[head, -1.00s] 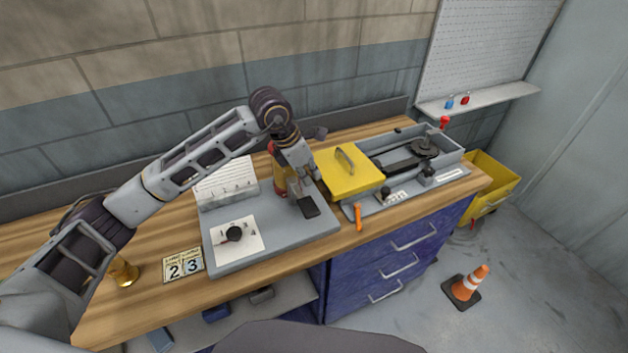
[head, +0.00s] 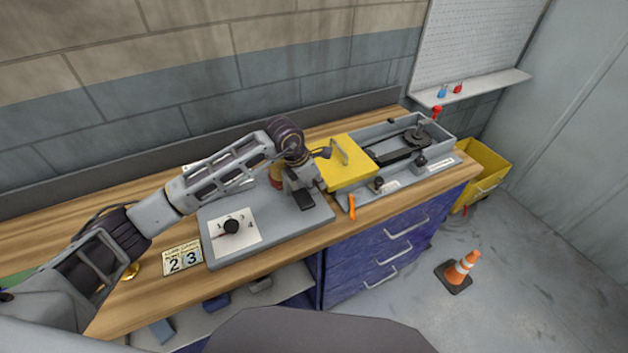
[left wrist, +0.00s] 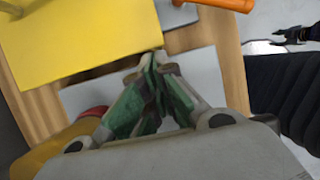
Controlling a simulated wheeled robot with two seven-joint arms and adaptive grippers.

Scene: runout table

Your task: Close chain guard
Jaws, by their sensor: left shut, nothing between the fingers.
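The chain guard is a yellow cover with a handle (head: 347,163) over the left part of a grey trough (head: 443,147). The dark chain and sprocket (head: 402,152) lie uncovered in the right part. The guard also fills the upper left of the left wrist view (left wrist: 70,35). My left gripper (head: 301,196) points down above the grey board, left of the guard. Its fingers (left wrist: 155,62) are shut and empty, apart from the guard as far as I can tell. I do not make out my right gripper in the head view.
A red and yellow cylinder (head: 275,175) stands just left of my left gripper. An orange handle (head: 351,206) sticks out at the front edge. A cone (head: 461,270) and yellow bin (head: 484,167) are on the floor.

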